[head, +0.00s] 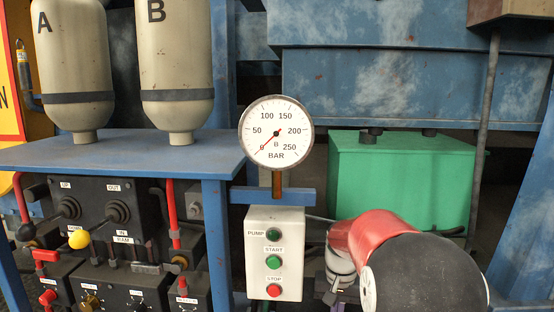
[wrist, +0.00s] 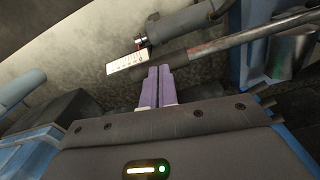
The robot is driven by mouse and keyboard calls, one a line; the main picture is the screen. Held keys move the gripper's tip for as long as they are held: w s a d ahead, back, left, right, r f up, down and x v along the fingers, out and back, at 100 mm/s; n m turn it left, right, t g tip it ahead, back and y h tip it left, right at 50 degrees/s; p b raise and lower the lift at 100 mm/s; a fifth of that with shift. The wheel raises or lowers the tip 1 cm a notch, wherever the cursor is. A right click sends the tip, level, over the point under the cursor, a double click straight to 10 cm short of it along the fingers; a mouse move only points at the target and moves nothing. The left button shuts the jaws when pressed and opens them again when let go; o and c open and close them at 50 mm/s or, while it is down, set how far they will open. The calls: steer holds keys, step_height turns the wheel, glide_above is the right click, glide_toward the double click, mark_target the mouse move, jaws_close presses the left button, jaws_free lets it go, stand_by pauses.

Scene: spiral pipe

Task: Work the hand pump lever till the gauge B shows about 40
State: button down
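Gauge B (head: 276,132) is a round white dial marked in BAR up to 250. Its needle points to the lower left, at about 0. In the wrist view, my gripper (wrist: 159,68) has two pale purple fingers close together, with nothing visible between them. A grey metal rod (wrist: 265,32), which looks like the hand pump lever, runs from just beyond the fingertips to the upper right. A dark cylinder (wrist: 186,27) lies beside it. A white label plate (wrist: 127,66) is left of the fingertips; its text is unreadable. My gripper and the lever are hidden in the head view.
A grey box (head: 274,253) with PUMP, START and STOP stands under the gauge. A green tank (head: 400,175) is behind my arm. Cylinders A (head: 72,60) and B (head: 176,65) stand on a blue table (head: 120,155), with valves and levers below.

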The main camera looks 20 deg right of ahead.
steer(key=shift+f+b, duration=0.35)
steer(key=shift+f, duration=0.65)
steer(key=shift+a+f+b, duration=0.15)
steer(key=shift+f+b, duration=0.3)
steer(key=shift+f, duration=0.25)
steer(key=shift+a+f+b, duration=0.1)
steer(key=shift+f+b, duration=0.35)
steer(key=shift+f, duration=0.25)
step_height(320, 180, up, 10)
steer(key=p, duration=0.8)
steer(key=shift+d+f, duration=0.1)
steer(key=shift+d, duration=0.05)
steer(key=shift+f, duration=0.1)
steer(key=shift+f, duration=0.15)
steer(key=shift+f+b, duration=2.2)
steer(key=shift+f, duration=1.05)
steer(key=shift+f, duration=0.15)
